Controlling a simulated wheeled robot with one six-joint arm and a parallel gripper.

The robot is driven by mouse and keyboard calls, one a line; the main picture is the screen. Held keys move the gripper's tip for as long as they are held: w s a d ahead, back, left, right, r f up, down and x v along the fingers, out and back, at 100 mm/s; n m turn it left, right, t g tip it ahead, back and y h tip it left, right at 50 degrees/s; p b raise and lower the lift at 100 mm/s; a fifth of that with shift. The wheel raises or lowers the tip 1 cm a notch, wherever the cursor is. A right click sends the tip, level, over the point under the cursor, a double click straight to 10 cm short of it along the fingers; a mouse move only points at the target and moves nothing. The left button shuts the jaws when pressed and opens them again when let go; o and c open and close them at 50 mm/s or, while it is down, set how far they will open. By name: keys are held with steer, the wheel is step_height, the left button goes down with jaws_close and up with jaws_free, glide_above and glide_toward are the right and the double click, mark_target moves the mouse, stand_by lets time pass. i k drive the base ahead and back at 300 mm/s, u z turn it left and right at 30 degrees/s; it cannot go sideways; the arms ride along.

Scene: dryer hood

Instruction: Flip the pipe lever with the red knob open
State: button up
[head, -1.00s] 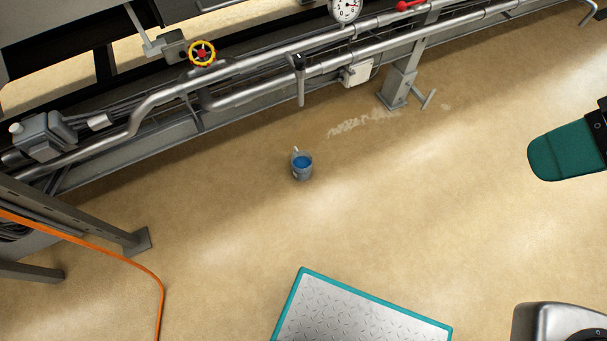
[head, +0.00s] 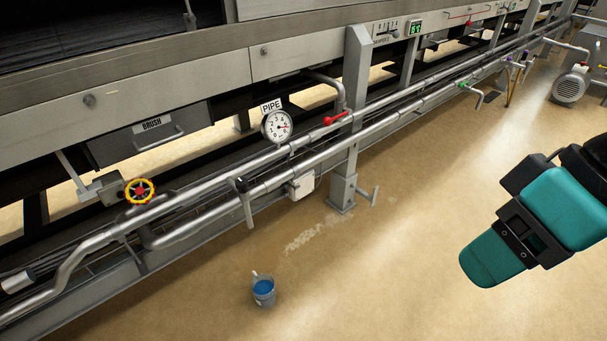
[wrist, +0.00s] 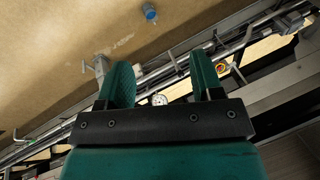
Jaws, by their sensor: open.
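The pipe lever with the red knob (head: 335,118) sits on the upper grey pipe (head: 378,103), right of a round gauge (head: 277,125) under a PIPE sign. Its red handle lies slanted, roughly along the pipe. My gripper (head: 480,268) is well to the right and front of the lever, apart from it, over the floor. In the wrist view my gripper (wrist: 162,72) has its two teal fingers spread with nothing between them. The gauge also shows in the wrist view (wrist: 159,99), low between the fingers; the red lever cannot be made out there.
A grey post (head: 352,120) stands just right of the red lever.

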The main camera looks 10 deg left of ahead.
mark_target(328, 121)
steer(key=u, duration=0.25)
steer(key=i, duration=1)
steer(key=z, duration=0.35)
